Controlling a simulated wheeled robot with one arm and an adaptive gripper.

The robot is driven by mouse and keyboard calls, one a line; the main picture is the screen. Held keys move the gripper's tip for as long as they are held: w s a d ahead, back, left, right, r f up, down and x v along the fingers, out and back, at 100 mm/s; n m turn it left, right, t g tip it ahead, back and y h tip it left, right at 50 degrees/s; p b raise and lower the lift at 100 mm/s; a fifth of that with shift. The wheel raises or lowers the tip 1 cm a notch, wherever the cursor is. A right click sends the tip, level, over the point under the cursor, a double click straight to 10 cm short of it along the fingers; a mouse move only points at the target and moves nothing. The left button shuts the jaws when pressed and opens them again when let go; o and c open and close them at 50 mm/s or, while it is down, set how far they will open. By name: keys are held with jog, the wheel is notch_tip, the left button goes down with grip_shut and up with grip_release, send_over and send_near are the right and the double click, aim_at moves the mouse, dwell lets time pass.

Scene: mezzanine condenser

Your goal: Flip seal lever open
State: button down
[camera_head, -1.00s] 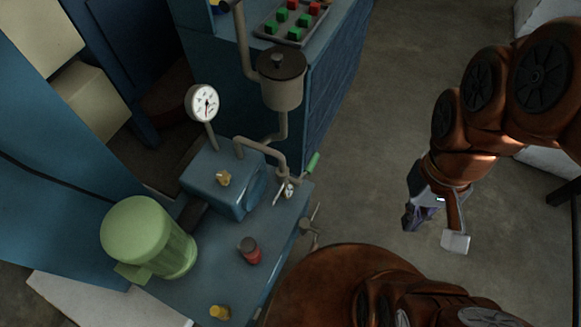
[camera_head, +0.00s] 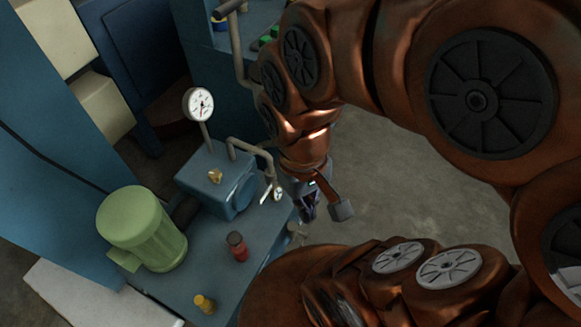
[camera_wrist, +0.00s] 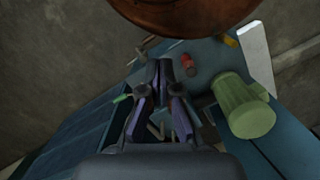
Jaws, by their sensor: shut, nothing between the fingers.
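A lever with a green grip (camera_wrist: 122,98) shows at the left of my fingers in the wrist view; my arm hides it in the head view. A small silver handle (camera_head: 265,192) sits on the pipework beside the blue pump housing (camera_head: 228,190). I cannot tell for certain which is the seal lever. My gripper (camera_head: 308,210) is shut and empty, pointing down by the right edge of the blue machine bench. It also shows in the wrist view (camera_wrist: 163,68), with the green grip to its left. No contact with a lever is clear.
A green motor (camera_head: 140,225), a red cylinder with a dark cap (camera_head: 237,246), a yellow knob (camera_head: 204,304) and a dial gauge (camera_head: 198,104) are on the machine. Bare floor (camera_head: 380,190) lies to the right. Blue cabinets stand behind.

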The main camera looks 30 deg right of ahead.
jog(key=w+d+f+m+t+y+b, duration=0.15)
jog(key=w+f+m+y+b, duration=0.25)
jog(key=w+f+m+b, duration=0.55)
jog(key=w+d+f+m+t+y+b, duration=0.1)
jog(key=w+f+m+t+y+b, duration=0.2)
jog(key=w+f+b, duration=0.7)
jog(key=w+d+f+m+t+h+b, duration=0.1)
jog(key=d+f+m+t+b, duration=0.6)
jog(key=d+f+m+b, duration=0.4)
jog(key=d+f+m, duration=0.6)
jog(key=d+f, duration=0.3)
jog(key=d, duration=0.3)
jog(key=shift+w+d+f, duration=0.25)
jog(key=shift+w+d, duration=0.05)
jog(key=shift+w, duration=0.05)
jog(key=shift+t, duration=0.25)
